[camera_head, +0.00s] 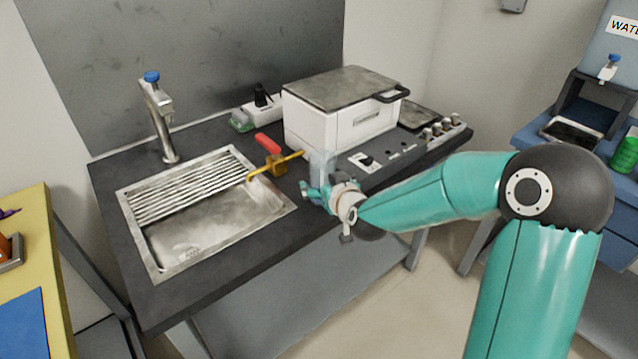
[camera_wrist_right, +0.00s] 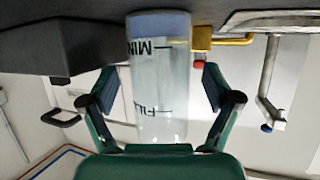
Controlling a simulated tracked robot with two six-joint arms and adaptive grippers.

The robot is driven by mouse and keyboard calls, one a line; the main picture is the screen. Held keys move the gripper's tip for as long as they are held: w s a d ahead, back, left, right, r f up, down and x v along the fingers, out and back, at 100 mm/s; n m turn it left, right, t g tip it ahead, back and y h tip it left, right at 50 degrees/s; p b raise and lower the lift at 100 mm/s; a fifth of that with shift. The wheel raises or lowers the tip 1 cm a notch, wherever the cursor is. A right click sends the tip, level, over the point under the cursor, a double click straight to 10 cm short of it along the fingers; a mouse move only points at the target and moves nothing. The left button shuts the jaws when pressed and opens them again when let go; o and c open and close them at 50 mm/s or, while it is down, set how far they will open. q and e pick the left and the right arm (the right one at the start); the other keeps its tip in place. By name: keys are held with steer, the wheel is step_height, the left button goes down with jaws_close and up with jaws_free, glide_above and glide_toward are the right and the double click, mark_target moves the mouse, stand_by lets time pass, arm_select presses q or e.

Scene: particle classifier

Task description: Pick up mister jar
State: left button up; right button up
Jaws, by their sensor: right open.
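The mister jar (camera_wrist_right: 160,75) is a clear cylinder with black MIN and FILL marks and a bluish band at one end. It shows upside down in the right wrist view, against the dark counter. In the head view the jar (camera_head: 320,164) is a faint translucent shape at the counter's front edge, partly hidden by my gripper. My right gripper (camera_head: 322,194) is open, with one finger on each side of the jar in the wrist view. Gaps show between both fingers and the jar. My left gripper is not in view.
A yellow valve with a red handle (camera_head: 268,143) stands left of the jar, near the sink (camera_head: 140,235). A white box-shaped appliance (camera_head: 340,120) with a dark lid stands behind. A control panel with knobs (camera_head: 365,160) lies to the right.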

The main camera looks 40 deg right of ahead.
steer(key=shift+w+f, duration=0.1)
steer(key=shift+w, duration=0.1)
steer(key=c, duration=1.3)
steer(key=shift+r, duration=0.2)
steer(key=shift+r+p, duration=0.4)
steer(key=shift+r, duration=0.95)
step_height(320, 180, up, 17)
steer(key=p, duration=0.8)
steer(key=shift+p, duration=0.4)
